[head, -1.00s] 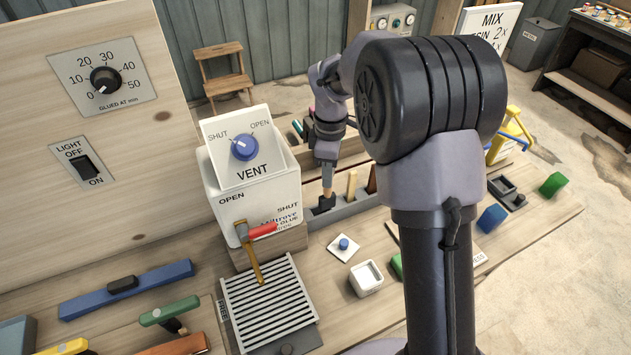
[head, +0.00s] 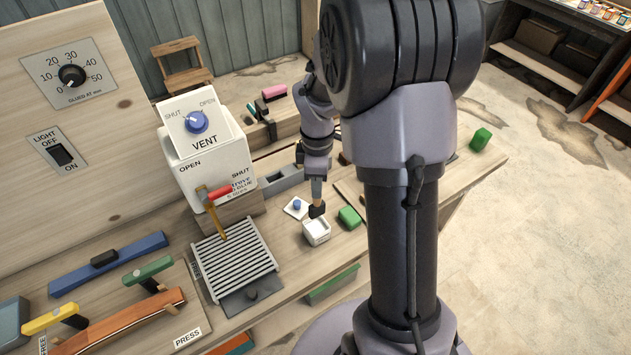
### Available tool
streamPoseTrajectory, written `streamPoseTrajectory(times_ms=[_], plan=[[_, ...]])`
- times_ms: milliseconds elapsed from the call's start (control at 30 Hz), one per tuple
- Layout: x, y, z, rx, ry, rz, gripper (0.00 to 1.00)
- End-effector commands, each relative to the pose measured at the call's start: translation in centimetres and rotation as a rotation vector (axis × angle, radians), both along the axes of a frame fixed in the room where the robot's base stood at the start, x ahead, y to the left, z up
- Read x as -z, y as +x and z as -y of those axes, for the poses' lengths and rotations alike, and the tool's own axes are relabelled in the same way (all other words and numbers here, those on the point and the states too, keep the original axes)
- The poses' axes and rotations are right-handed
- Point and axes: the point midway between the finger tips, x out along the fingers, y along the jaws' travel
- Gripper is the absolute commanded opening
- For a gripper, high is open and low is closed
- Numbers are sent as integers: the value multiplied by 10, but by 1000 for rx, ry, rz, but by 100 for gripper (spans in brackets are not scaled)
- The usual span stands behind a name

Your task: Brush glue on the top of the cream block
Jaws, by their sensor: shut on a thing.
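My gripper (head: 317,174) points down and is shut on a brush (head: 316,209) with a short wooden part and a dark head. The brush hangs upright just above and behind a small white open pot (head: 316,236) on the bench. Whether its tip touches the pot's rim I cannot tell. I cannot make out the cream block; my arm covers part of the bench on the right.
A white glue tank (head: 212,165) with a red-handled tap stands left, a slatted grate (head: 232,262) before it. A white lid (head: 295,208) with a blue knob lies behind the pot, and a green block (head: 349,217) sits right of it.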

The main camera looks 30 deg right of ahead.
Motion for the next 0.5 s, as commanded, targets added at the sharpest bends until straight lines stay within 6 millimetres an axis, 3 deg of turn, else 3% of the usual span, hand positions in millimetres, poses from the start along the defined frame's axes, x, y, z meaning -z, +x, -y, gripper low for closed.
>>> streamPoseTrajectory(times_ms=[500], plan=[[64,0,0,0,1,-2,0]])
